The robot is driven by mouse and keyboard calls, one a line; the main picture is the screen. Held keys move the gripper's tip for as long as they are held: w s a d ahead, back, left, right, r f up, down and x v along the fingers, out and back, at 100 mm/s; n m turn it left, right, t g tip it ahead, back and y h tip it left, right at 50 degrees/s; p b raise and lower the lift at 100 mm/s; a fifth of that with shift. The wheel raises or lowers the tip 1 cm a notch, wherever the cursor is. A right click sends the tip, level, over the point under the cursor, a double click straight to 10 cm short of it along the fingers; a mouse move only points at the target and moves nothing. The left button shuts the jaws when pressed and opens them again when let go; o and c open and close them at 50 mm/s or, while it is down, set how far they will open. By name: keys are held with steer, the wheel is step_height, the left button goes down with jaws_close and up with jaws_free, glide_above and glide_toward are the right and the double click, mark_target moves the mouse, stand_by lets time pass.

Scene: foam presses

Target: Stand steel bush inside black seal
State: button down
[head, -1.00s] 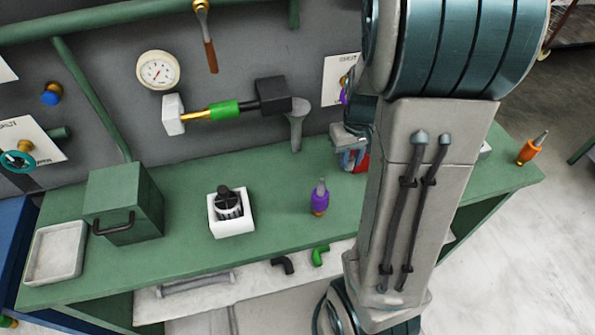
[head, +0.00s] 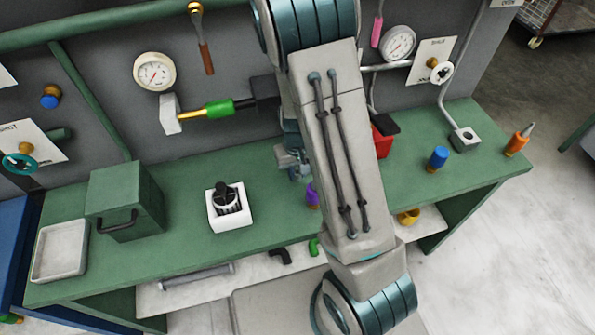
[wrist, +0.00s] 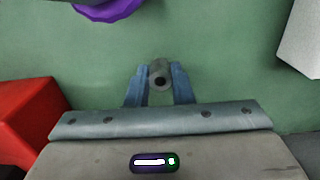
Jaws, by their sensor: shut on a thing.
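My gripper (wrist: 160,88) is shut on a small grey cylinder with a dark hole in its end, the steel bush (wrist: 161,70), seen end-on between the blue fingers in the wrist view. In the head view my gripper (head: 298,168) is behind my arm, above the bench, right of a white open box (head: 232,222); the bush cannot be made out there. The box holds dark, ribbed and black round parts (head: 226,196). Whether the black seal is among them I cannot tell. Part of the white box also shows at the right of the wrist view (wrist: 303,40).
A purple bottle (head: 312,196) stands close to my gripper, partly hidden by my arm. A red object (head: 381,143) is to the right. A green box (head: 127,205) and a grey tray (head: 60,250) stand at the left. The bench (head: 180,235) around the white box is clear.

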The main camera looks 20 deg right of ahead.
steer(key=shift+f, duration=0.55)
steer(key=c, duration=1.3)
jaws_free()
steer(key=shift+o, duration=0.2)
